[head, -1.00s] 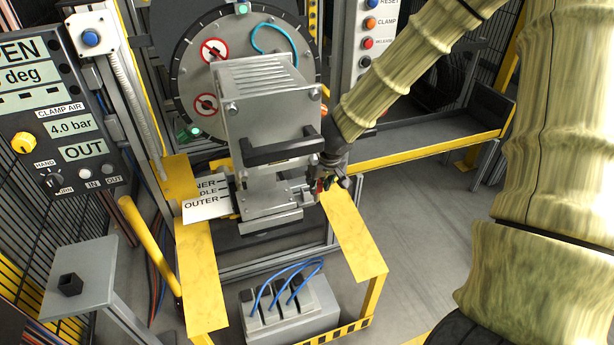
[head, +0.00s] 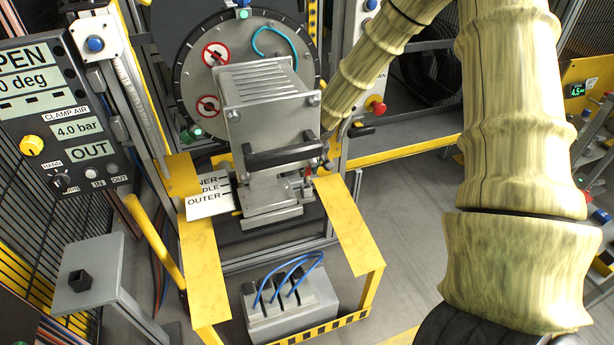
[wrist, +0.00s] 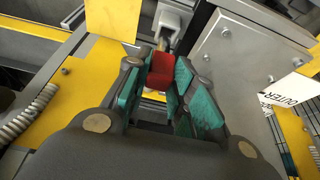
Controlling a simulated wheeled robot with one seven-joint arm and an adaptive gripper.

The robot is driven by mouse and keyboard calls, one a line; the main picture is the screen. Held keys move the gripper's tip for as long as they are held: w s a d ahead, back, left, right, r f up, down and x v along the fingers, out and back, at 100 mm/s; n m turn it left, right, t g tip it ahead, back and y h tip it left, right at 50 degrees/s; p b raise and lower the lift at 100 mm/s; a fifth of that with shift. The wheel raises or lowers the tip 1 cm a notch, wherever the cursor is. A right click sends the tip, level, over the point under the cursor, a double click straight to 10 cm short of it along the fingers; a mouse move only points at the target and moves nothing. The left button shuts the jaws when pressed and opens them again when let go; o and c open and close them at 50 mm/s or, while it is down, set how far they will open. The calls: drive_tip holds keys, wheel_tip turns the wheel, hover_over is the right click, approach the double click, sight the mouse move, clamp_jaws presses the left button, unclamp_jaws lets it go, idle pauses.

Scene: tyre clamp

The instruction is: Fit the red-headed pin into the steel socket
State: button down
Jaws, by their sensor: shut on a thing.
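The pin's red head (wrist: 162,72) sits between the teal-padded fingertips of my gripper (wrist: 158,80) in the wrist view, and the gripper is shut on it. A short brassy piece of the pin shows beyond the head, pointing at a light grey metal block, which looks like the steel socket (wrist: 172,22). Whether the pin's tip is inside the socket or just short of it, I cannot tell. In the head view a small grey fixture (head: 294,186) is low at the right side of the steel housing (head: 268,115). My gripper there is mostly hidden by the housing and its black handle.
The black handle (head: 285,156) juts from the housing close to my arm. Yellow rails (head: 350,222) flank the station. A grey box with blue hoses (head: 290,305) is below. A control panel (head: 65,120) stands left. Grey floor (head: 410,220) is open to the right.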

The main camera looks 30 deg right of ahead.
sight(307, 175)
wheel_tip(307, 175, down, 4)
drive_tip(key=shift+s+r, duration=0.15)
drive_tip(key=shift+w+f, duration=0.2)
drive_tip(key=shift+f, duration=0.4)
drive_tip(key=shift+s+r, duration=0.1)
drive_tip(key=shift+r, duration=0.1)
drive_tip(key=c, duration=1.3)
unclamp_jaws()
drive_tip(key=shift+o, duration=0.5)
drive_tip(key=shift+r, duration=0.1)
drive_tip(key=v, duration=1.1)
drive_tip(key=shift+s+r, duration=0.25)
drive_tip(key=shift+r, duration=0.1)
drive_tip(key=shift+a, duration=0.15)
